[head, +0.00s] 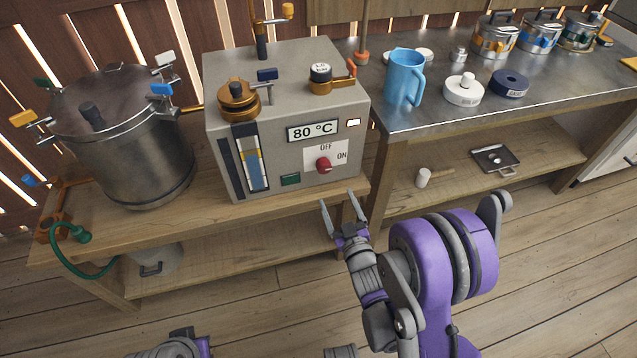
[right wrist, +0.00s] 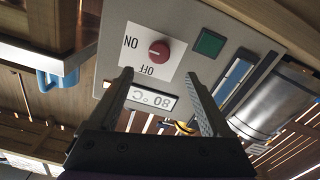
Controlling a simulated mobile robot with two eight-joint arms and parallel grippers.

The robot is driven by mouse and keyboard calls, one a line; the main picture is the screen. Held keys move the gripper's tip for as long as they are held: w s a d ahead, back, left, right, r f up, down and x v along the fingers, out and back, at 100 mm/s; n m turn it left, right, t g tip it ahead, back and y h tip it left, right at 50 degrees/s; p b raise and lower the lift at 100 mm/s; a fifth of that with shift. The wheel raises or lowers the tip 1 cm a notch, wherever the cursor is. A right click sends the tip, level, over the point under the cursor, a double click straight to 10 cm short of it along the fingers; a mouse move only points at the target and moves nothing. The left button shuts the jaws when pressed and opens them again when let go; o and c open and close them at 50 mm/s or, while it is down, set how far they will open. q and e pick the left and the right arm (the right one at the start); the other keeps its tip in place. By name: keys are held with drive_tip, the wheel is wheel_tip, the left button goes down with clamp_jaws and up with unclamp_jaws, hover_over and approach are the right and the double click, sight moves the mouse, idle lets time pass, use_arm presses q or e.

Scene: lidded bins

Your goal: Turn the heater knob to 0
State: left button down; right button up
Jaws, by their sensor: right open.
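The heater is a grey box (head: 222,95) on a wooden bench. Its display (head: 312,131) reads 80 °C. A red round knob (head: 323,165) sits low on the front panel, on a white plate marked OFF above and ON to the right. The knob's setting is too small to tell. My right gripper (head: 338,199) is open and empty, in front of and below the knob, apart from it. In the right wrist view, the red knob (right wrist: 159,50) appears upside down beyond the gap between the open fingers (right wrist: 157,76). My left gripper is not in view.
A green button (head: 290,180) is left of the knob. A metal pot (head: 130,150) with clamps stands left of the heater. A blue pitcher (head: 404,78) and lidded jars stand on the metal counter (head: 440,117) at right. The space before the panel is clear.

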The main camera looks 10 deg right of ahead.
sight(325, 170)
drive_tip(key=w, duration=1)
drive_tip(key=shift+w+a+p, duration=0.15)
drive_tip(key=shift+w+p, duration=0.1)
drive_tip(key=shift+p, duration=0.15)
drive_tip(key=shift+r, duration=0.1)
clamp_jaws()
